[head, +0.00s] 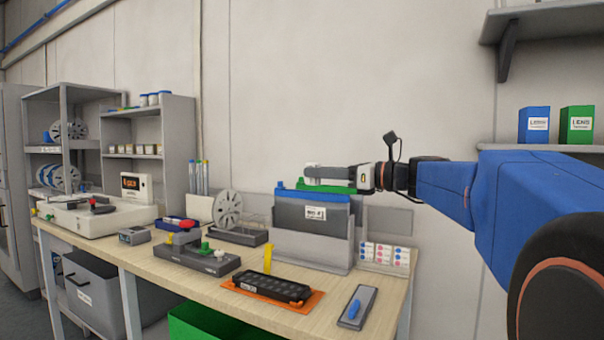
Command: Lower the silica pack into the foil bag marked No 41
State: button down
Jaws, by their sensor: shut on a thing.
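My gripper (325,174) reaches in from the right, level, with its fingers just above the open top of the foil bags. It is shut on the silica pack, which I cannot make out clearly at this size. A dark foil bag with a blue top edge (313,196) stands upright in a grey holder (300,250). Its white label (315,213) is too small to read surely. A bag with a green top edge (340,188) stands behind it, partly hidden by the gripper. I cannot tell whether the pack is inside a bag opening.
A reel (228,210) stands left of the holder, and a card of coloured dots (384,257) to its right. A black tray on an orange mat (310,303) and a grey pad with a blue item (357,308) lie in front. Shelves (560,147) hang at the right.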

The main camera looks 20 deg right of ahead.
send_over(344, 195)
jog(key=shift+s+a+f, duration=0.15)
jog(key=shift+f, duration=0.3)
jog(key=shift+s+a+f, duration=0.1)
jog(key=shift+f, duration=0.95)
jog(key=shift+f, duration=0.2)
dwell(0.9)
jog(key=shift+f, duration=2.25)
